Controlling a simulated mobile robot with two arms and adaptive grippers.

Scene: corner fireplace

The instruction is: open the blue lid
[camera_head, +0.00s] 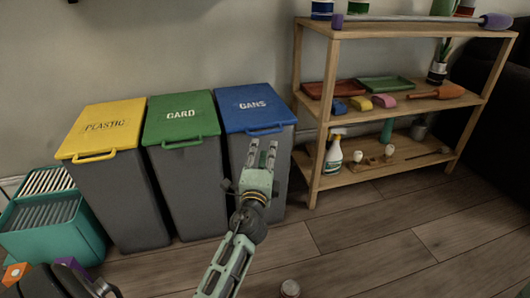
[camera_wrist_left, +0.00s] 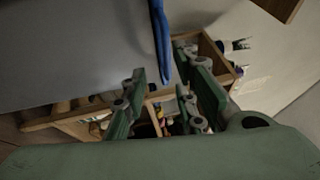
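The blue lid (camera_head: 252,106), marked CANS, lies closed on the rightmost of three grey bins, with a loop handle (camera_head: 265,131) at its front edge. My left gripper (camera_head: 263,146) is in front of that bin, with its fingertips just below the handle in the picture. Its two fingers are apart and nothing is held. In the left wrist view the blue edge of the lid (camera_wrist_left: 161,42) comes down between the directions of the two green fingers (camera_wrist_left: 163,85). I cannot tell whether a finger touches it. My right gripper is in neither view.
Bins with a green lid (camera_head: 180,116) and a yellow lid (camera_head: 105,127) stand to the left. A wooden shelf (camera_head: 330,100) with tools and a spray bottle (camera_head: 333,160) stands close on the right.

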